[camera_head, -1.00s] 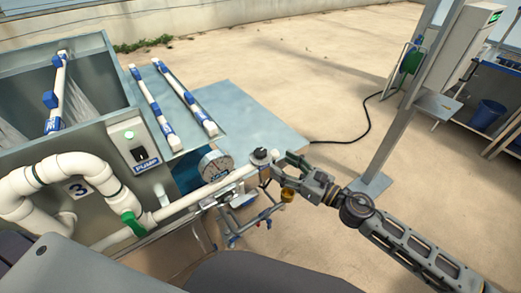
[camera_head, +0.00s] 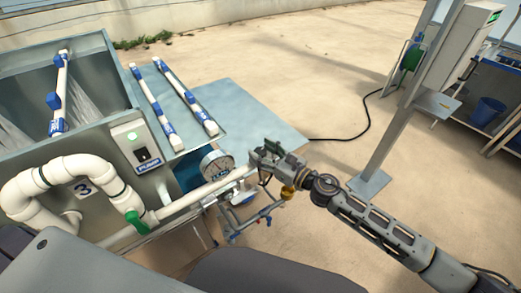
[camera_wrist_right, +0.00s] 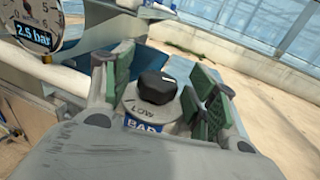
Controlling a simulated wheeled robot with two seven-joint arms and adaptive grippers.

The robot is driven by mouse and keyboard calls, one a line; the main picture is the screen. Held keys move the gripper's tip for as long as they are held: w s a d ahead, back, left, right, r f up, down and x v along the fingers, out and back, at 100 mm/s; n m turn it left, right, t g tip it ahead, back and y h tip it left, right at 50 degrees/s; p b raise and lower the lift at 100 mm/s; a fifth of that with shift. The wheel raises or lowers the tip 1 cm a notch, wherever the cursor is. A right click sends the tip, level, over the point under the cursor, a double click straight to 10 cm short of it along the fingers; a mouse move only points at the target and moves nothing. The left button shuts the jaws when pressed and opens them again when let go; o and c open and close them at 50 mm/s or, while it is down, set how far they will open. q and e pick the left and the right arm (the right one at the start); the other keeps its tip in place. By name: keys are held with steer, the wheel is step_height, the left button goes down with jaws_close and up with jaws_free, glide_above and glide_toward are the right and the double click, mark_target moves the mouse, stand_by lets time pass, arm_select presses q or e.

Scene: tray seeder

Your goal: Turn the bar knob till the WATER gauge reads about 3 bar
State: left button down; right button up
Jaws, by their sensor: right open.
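The black bar knob (camera_wrist_right: 157,88) shows in the right wrist view, on a round grey base marked LOW with a blue label reading BAR below it. My right gripper (camera_wrist_right: 158,92) is open, its green-padded fingers on either side of the knob and apart from it. In the head view the right gripper (camera_head: 266,160) is over the end of the white pipe and hides the knob. The WATER gauge (camera_wrist_right: 28,25) is partly cut off in the wrist view and its display reads 2.5 bar. It also shows in the head view (camera_head: 216,166). My left gripper is not in view.
A pump switch box (camera_head: 140,145) stands on the grey tank. A brass-coloured fitting (camera_head: 287,192) is just below my right gripper. A metal post (camera_head: 405,110) stands further right.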

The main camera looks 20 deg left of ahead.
steer(key=shift+w+a, duration=0.25)
steer(key=shift+a, duration=0.25)
steer(key=shift+c, duration=0.5)
steer(key=c, duration=1)
